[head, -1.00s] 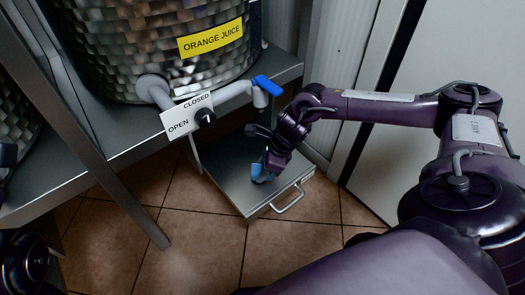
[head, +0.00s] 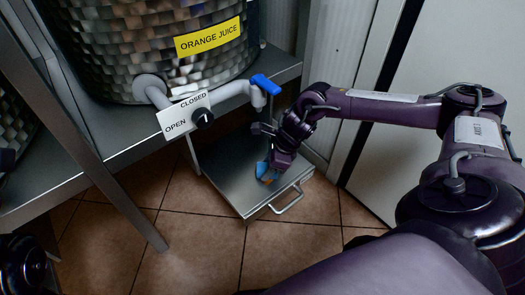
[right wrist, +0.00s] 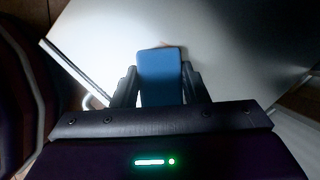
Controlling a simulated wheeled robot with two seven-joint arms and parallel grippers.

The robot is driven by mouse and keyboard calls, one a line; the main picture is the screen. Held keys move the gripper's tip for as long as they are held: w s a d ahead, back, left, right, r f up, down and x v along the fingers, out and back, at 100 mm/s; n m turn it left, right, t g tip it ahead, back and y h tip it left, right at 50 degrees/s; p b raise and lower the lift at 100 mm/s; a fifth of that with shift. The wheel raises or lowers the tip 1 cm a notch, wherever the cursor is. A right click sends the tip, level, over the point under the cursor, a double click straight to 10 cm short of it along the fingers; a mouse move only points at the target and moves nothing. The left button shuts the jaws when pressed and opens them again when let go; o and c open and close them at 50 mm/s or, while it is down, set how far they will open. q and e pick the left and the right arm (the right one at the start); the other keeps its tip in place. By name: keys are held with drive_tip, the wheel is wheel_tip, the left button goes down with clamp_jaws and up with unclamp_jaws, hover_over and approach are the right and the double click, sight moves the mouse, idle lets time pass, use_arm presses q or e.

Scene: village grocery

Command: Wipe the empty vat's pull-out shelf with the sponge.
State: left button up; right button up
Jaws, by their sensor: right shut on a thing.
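The pull-out shelf (head: 222,172) is a flat metal tray with a wire handle, extended low under the vat's tap. It also fills much of the right wrist view (right wrist: 235,55). My right gripper (head: 273,165) is over the shelf's right front part, pointing down, shut on the blue sponge (head: 262,170). In the right wrist view the sponge (right wrist: 160,78) sticks out between the two fingers, its end at or very near the shelf surface. A small orange-brown patch shows by the sponge's end; I cannot tell what it is. My left gripper is not clearly visible.
The vat (head: 150,50), labelled orange juice, stands on a metal stand (head: 130,150) at upper left. Its tap with a blue lever (head: 265,84) and an open/closed sign (head: 186,115) overhang the shelf. A pale wall panel is close on the right. Tiled floor lies in front.

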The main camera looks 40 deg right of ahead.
drive_tip(key=shift+w+d+f+b, duration=0.15)
drive_tip(key=shift+d+b, duration=0.25)
drive_tip(key=shift+d, duration=2.05)
drive_tip(key=shift+s+a+p, duration=0.2)
drive_tip(key=shift+a+p, duration=0.55)
drive_tip(key=shift+a, duration=0.85)
drive_tip(key=shift+s+a+p, duration=0.1)
drive_tip(key=shift+a+p, duration=0.25)
drive_tip(key=shift+a, duration=1.75)
drive_tip(key=shift+w, duration=0.35)
drive_tip(key=shift+w+d+b, duration=0.2)
drive_tip(key=shift+d+b, duration=0.25)
drive_tip(key=shift+d, duration=1.5)
drive_tip(key=shift+w+d+b, duration=0.15)
drive_tip(key=shift+d+b, duration=0.35)
drive_tip(key=shift+d, duration=1.25)
drive_tip(key=shift+a+p, duration=0.45)
drive_tip(key=shift+a, duration=0.45)
drive_tip(key=shift+s+a+p, duration=0.15)
drive_tip(key=shift+a+p, duration=0.1)
drive_tip(key=shift+a, duration=0.85)
drive_tip(key=shift+s+a+p, duration=0.15)
drive_tip(key=shift+a+p, duration=0.05)
drive_tip(key=shift+a, duration=0.9)
drive_tip(key=shift+s+a+f, duration=0.1)
drive_tip(key=shift+a, duration=0.55)
